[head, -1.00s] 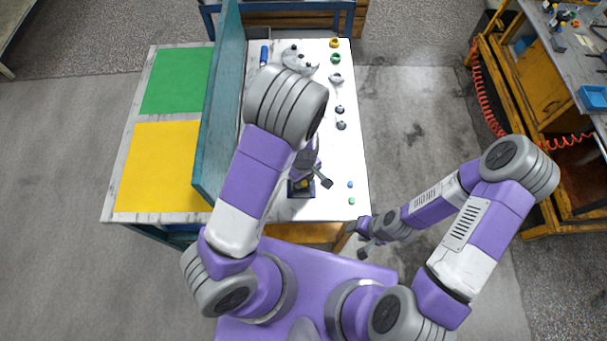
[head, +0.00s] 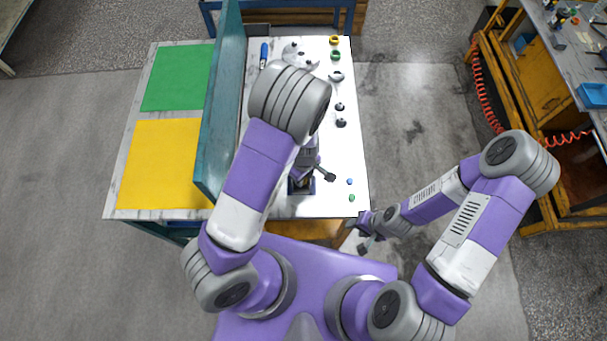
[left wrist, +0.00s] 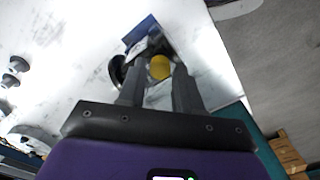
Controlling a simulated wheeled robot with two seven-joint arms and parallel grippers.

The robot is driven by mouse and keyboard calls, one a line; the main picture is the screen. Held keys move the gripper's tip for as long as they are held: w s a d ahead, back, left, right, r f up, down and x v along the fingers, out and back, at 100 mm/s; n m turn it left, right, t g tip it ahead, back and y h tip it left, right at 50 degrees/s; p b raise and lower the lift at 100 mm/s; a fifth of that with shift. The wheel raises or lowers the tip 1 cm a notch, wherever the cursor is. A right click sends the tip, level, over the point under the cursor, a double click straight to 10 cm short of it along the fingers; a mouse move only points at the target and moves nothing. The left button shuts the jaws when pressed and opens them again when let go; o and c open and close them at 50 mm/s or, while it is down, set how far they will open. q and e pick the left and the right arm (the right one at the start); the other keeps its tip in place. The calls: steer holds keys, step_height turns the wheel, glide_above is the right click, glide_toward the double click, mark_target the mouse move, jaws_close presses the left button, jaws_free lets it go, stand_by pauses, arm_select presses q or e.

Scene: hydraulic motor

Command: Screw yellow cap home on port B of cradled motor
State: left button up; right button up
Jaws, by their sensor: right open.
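The yellow cap (left wrist: 160,67) sits at the motor in the left wrist view, between my left fingertips. My left gripper (left wrist: 161,72) points down at it, with one finger close against each side, and appears shut on it. The blue cradle (left wrist: 141,30) with the dark motor lies just beyond the fingers. In the head view the cradle (head: 301,191) is at the near edge of the white table, and my left gripper (head: 304,178) covers most of the motor. The cap's seating on port B is hidden. My right gripper (head: 367,240) is open and empty, off the table's near right corner.
A teal divider (head: 219,110) stands left of the work area, beside yellow (head: 158,165) and green (head: 177,78) mats. Several small parts line the table's right side, including a green ring (head: 335,55). A blue cap (head: 349,181) and a green cap (head: 352,198) lie right of the cradle.

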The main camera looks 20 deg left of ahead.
arm_select(q)
jaws_close()
steer(key=m, duration=0.5)
steer(key=shift+m, duration=0.4)
steer(key=m, duration=0.4)
steer(key=shift+m+b, duration=0.3)
steer(key=shift+b, duration=0.1)
steer(key=shift+o, duration=0.6)
jaws_free()
steer(key=shift+f, duration=0.1)
